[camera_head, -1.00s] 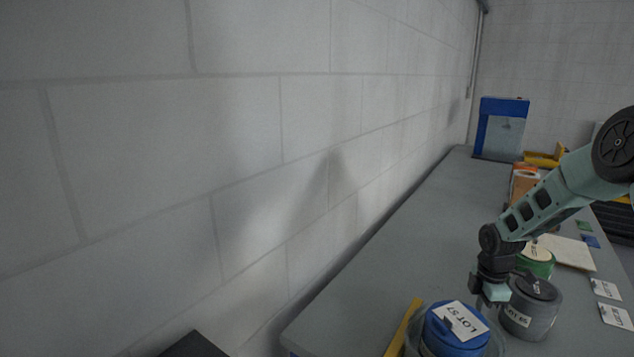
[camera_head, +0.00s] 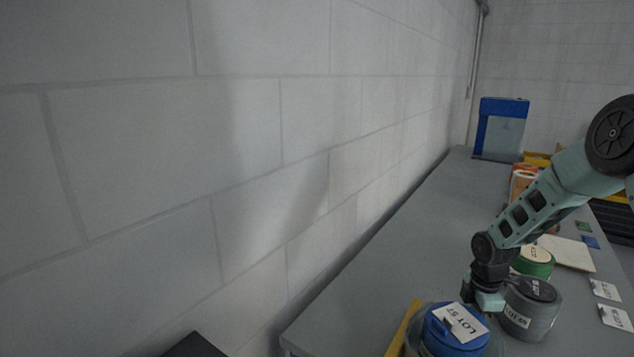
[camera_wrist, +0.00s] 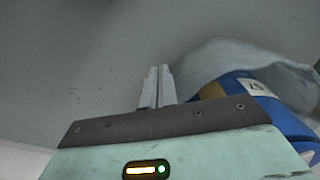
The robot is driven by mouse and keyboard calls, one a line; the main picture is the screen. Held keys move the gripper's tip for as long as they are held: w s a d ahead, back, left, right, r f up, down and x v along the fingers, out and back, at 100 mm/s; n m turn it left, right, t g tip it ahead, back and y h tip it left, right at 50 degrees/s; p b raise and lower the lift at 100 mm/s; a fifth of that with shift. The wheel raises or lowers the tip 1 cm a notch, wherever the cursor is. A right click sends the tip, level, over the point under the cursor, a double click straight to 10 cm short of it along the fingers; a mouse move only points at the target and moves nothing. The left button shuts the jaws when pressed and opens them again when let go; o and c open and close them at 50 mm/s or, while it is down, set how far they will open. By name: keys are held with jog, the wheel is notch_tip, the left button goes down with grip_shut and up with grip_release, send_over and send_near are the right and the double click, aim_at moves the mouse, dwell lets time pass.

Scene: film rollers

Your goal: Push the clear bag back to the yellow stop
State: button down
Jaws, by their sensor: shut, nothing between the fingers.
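The clear bag (camera_head: 414,342) stands at the near end of the grey bench, around a blue roll (camera_head: 455,335) with a white "LOT 57" label. The bag (camera_wrist: 245,56) also shows at right in the wrist view, with part of the blue roll inside. The yellow stop (camera_head: 404,328) is a narrow strip just left of the bag; whether they touch is unclear. My gripper (camera_head: 480,301) is just beyond the roll in the head view. Its fingers (camera_wrist: 158,78) are together and empty, beside the bag in the wrist view; contact cannot be told.
A grey lidded roll (camera_head: 530,310) stands right of my gripper, with a green one (camera_head: 535,262) behind it. An orange roll (camera_head: 522,182) and a blue stand (camera_head: 501,128) are farther back. A block wall (camera_head: 260,150) runs along the left. The bench middle is clear.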

jog(key=shift+s+a, duration=0.35)
jog(key=shift+w+d+p, duration=0.35)
jog(key=shift+w+d, duration=1)
jog(key=shift+d, duration=0.2)
